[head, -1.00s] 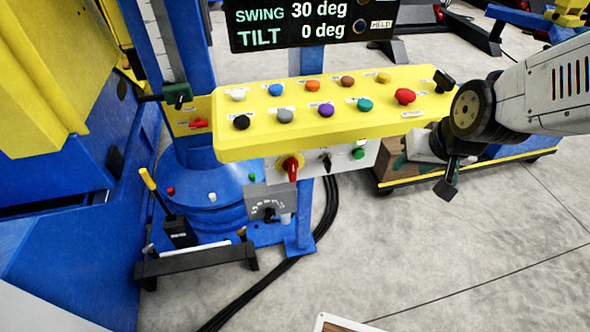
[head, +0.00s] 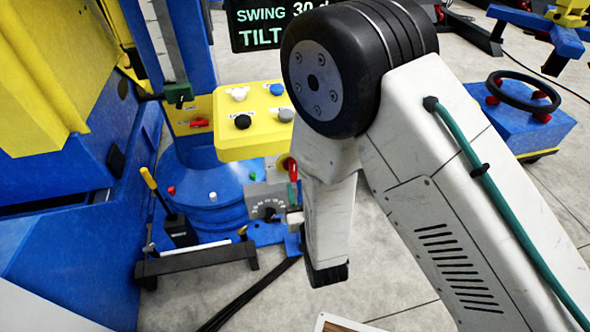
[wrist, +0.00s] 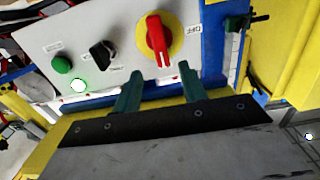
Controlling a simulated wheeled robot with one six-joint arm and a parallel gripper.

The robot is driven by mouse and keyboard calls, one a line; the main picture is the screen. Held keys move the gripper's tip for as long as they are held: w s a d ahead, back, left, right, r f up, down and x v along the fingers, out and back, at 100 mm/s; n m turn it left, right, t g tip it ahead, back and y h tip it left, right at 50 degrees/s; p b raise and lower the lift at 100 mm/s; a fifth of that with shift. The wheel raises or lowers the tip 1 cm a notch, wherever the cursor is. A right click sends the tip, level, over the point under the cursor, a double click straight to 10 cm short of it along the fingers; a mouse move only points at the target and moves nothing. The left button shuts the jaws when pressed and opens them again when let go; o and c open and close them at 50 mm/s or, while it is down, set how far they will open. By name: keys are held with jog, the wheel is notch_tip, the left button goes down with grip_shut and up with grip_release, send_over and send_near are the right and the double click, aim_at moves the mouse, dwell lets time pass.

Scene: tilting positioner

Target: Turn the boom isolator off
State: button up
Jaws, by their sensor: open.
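A red rotary switch (wrist: 158,38) on a round yellow plate sits on a light grey panel in the wrist view. Its handle runs roughly up and down the picture, and a label that seems to read OFF, turned over, is to its right. In the head view the red handle (head: 293,168) shows partly, beside my arm. My gripper (wrist: 160,84) is open and empty, with its two teal fingers pointing at the panel just below the switch in the wrist view. The fingers appear apart from the handle. In the head view my arm hides most of the gripper.
A black selector (wrist: 102,54) and a green button (wrist: 62,64) share the panel. The yellow button console (head: 240,148) overhangs it. A grey dial box (head: 266,203) is close by. A low black stand (head: 197,262) is on the floor.

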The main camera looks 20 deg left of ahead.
jog(key=x, duration=0.7)
jog(key=shift+w+a, duration=0.2)
jog(key=shift+a, duration=0.05)
jog(key=shift+r, duration=0.1)
grip_shut()
